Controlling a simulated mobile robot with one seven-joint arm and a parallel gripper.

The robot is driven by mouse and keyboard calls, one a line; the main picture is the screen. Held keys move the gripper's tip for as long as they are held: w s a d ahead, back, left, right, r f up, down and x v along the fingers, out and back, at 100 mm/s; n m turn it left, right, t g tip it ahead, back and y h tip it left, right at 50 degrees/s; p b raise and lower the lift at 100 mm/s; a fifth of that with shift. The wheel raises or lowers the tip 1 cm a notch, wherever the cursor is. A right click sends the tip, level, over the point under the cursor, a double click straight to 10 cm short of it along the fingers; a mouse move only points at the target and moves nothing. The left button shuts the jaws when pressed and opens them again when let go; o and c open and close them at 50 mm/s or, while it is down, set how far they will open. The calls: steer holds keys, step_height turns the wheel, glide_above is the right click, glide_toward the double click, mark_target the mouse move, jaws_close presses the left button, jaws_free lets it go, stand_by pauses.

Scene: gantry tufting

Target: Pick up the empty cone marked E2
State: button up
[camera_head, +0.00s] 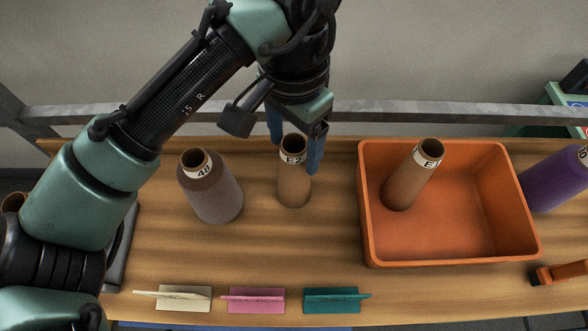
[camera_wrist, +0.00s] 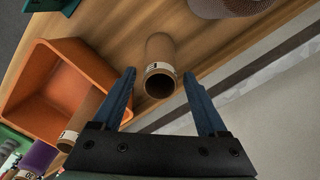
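The empty cone marked E2 (camera_head: 294,178) is a bare brown cardboard cone with a white label band near its top. It stands upright on the wooden table, between a wound cone and the orange box. My gripper (camera_head: 298,155) is above and behind it, with blue fingers apart on either side of the cone's top. In the wrist view the cone (camera_wrist: 160,56) shows its open end, between and beyond the fingertips of my gripper (camera_wrist: 158,78). Clear gaps show on both sides, so the gripper is open and empty.
A brown wound cone marked 48 (camera_head: 211,190) stands to the left. The orange box (camera_head: 450,250) at right holds another bare cone (camera_head: 412,178). A purple cone (camera_head: 556,180) stands beyond it. Cream (camera_head: 184,300), pink (camera_head: 256,300) and teal (camera_head: 332,300) card holders line the front edge.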

jaws_close()
steer(key=shift+r, duration=0.15)
